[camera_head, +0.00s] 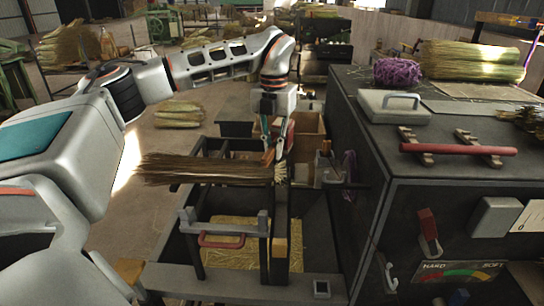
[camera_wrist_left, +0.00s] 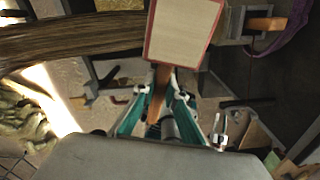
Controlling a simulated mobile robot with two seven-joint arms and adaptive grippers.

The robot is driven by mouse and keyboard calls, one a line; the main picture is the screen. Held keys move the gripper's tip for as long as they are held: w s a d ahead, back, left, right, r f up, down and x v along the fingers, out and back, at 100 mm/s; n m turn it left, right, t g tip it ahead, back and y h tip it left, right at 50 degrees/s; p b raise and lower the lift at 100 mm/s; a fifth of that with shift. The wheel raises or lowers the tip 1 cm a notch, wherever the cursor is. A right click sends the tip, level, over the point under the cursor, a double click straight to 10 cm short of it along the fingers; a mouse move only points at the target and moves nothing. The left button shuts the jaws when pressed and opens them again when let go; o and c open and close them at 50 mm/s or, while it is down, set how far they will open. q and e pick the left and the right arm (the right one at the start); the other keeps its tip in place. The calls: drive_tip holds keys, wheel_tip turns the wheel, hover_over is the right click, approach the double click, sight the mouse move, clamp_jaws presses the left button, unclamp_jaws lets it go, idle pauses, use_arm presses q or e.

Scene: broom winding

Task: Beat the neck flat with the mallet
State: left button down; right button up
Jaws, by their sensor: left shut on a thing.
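My left gripper (camera_head: 275,146) comes down from above at the neck end of the straw bundle and is shut on the mallet. In the left wrist view the teal fingers (camera_wrist_left: 160,108) close around the mallet's wooden handle (camera_wrist_left: 157,93). The mallet's head (camera_wrist_left: 183,33) shows a pale face with red edges. The straw bundle (camera_head: 207,168) lies level across the dark frame, its brushy end to the left. Its pale neck (camera_head: 280,173) is at the right end, close under my gripper; contact is unclear. The bundle also shows in the left wrist view (camera_wrist_left: 70,37). My right gripper is out of view.
A dark cabinet (camera_head: 360,150) stands close on the right, with a red bar handle (camera_head: 458,149), a grey box (camera_head: 394,106) and purple twine (camera_head: 397,72) on top. A clamp with a red handle (camera_head: 221,240) sits in front. Another straw bundle (camera_head: 180,113) lies on the floor behind.

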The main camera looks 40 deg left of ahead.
use_arm(q)
drive_tip(key=r, duration=0.1)
drive_tip(key=d+r+n, duration=0.1)
drive_tip(key=shift+r, duration=0.3)
idle(0.4)
wheel_tip(320, 180, down, 5)
drive_tip(key=shift+f, duration=0.2)
idle(0.6)
drive_tip(key=shift+w, duration=0.1)
